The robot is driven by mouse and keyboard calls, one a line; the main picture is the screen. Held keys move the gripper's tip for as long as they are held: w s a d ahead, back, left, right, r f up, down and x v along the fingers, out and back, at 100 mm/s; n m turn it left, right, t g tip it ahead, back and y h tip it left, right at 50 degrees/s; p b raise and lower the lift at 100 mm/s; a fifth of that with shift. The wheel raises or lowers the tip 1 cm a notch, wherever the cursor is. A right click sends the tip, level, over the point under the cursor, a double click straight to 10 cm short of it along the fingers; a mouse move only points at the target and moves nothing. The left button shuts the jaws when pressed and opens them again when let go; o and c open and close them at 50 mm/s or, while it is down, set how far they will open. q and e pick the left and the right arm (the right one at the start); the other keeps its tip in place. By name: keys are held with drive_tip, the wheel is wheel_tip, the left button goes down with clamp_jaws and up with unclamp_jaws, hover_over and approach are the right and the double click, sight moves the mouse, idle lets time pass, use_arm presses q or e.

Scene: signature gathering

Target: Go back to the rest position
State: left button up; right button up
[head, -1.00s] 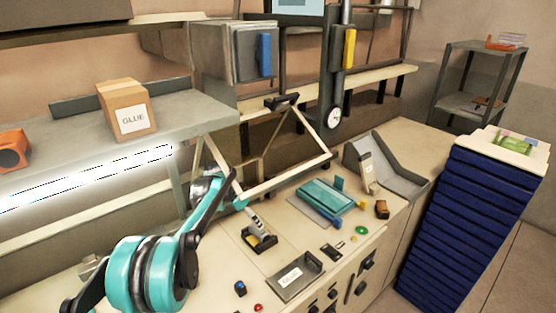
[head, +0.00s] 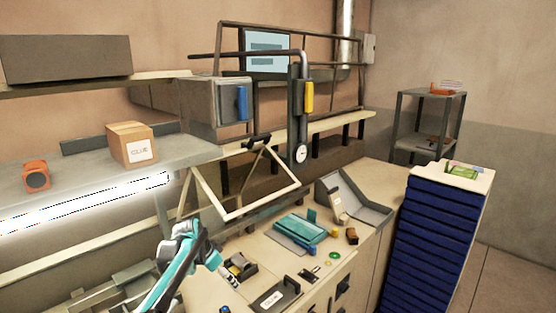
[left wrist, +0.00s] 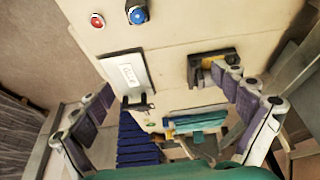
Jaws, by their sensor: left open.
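The bench top lies beyond the fingers there, with the labelled glue tray (left wrist: 124,75) and a small dark holder (left wrist: 208,62) in sight. My right gripper is in neither view.
A bike frame (head: 235,213) hangs over the bench. A teal case (head: 300,228) and a grey angled stand (head: 362,208) sit farther right. A glue box (head: 118,145) stands on the left shelf. A blue drawer stack (head: 430,245) stands at the right.

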use_arm(q)
drive_tip(key=s+n+t+y+b, duration=0.2)
drive_tip(key=s+n+b, duration=0.45)
drive_tip(key=s, duration=1.35)
drive_tip(key=s+f+n+t+y+b, duration=0.1)
drive_tip(key=s+f+n+b, duration=0.1)
drive_tip(key=s+f+b, duration=0.5)
drive_tip(key=s+f, duration=0.4)
drive_tip(key=s, duration=0.4)
drive_tip(key=shift+s+f+t, duration=0.3)
drive_tip(key=shift+f+t, duration=0.05)
drive_tip(key=shift+t, duration=0.05)
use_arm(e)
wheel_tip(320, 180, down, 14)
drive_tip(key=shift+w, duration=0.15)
use_arm(q)
drive_tip(key=shift+a, duration=0.1)
